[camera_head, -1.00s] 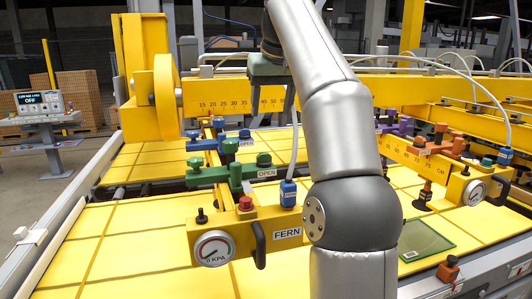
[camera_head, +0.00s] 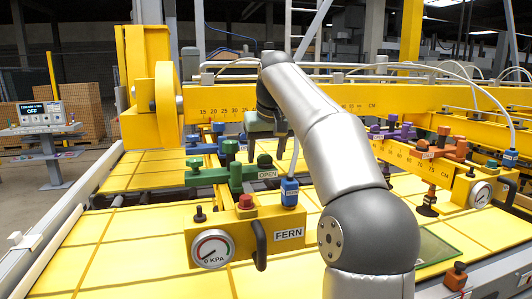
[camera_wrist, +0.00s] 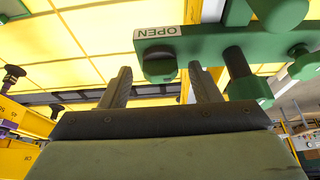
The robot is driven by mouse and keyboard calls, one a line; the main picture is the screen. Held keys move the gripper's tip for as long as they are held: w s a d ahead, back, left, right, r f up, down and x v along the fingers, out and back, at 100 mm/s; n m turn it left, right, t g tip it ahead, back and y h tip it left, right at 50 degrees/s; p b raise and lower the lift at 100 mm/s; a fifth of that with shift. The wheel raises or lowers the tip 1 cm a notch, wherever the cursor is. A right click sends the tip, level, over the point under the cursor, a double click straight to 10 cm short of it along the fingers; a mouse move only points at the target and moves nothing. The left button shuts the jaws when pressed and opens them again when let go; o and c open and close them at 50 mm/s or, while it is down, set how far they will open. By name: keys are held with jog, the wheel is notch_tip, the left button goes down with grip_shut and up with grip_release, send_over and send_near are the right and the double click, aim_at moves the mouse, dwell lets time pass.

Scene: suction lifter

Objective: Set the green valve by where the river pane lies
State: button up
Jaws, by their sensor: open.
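The green valve (camera_head: 222,177) is a green bar with several upright knobs on the left yellow lifter beam, with an "OPEN" label at its right end. In the wrist view, the green valve (camera_wrist: 210,45) crosses the top right, its "OPEN" label beside a round knob. My gripper (camera_head: 268,133) is open and empty, above and behind the valve's right end in the head view. In the wrist view, my gripper (camera_wrist: 160,82) has its fingers apart, pointing toward the labelled end; contact cannot be told. A green glass pane (camera_head: 437,246) lies at lower right, partly behind my arm; I see no readable name on it.
A blue valve (camera_head: 205,149) stands behind the green one. The "FERN" lifter block (camera_head: 245,223) carries a gauge, red button and blue fitting (camera_head: 289,191). Purple and orange valves (camera_head: 448,148) sit on the right beam. A screen (camera_head: 42,113) reads "OFF" at left.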

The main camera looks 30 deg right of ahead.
jog(key=shift+c, duration=0.3)
jog(key=c, duration=0.9)
jog(key=shift+n, duration=0.3)
jog(key=n+p, duration=0.1)
jog(key=n+y+p, duration=0.1)
jog(key=n, duration=0.1)
jog(key=n+y+p, duration=0.1)
jog(key=shift+d+r+n, duration=0.2)
jog(key=shift+d+n, duration=0.05)
jog(key=shift+n, duration=0.15)
jog(key=n+y+p, duration=0.1)
jog(key=n, duration=0.1)
jog(key=n+g+p, duration=0.1)
jog(key=n+p, duration=0.1)
jog(key=shift+w+d+n+y+p, duration=0.15)
jog(key=shift+n+y+p, duration=0.15)
jog(key=shift+y, duration=0.1)
jog(key=n, duration=0.1)
jog(key=n+g+p, duration=0.1)
jog(key=n, duration=0.1)
jog(key=shift+w+d+f+y, duration=0.1)
jog(key=shift+w+f+y, duration=0.05)
jog(key=shift+y, duration=0.25)
jog(key=shift+w+n+g+y, duration=0.15)
jog(key=shift+n+g, duration=0.3)
jog(key=shift+n, duration=0.75)
jog(key=shift+n+g+y, duration=0.25)
jog(key=shift+n+g, duration=0.2)
jog(key=shift+n, duration=0.75)
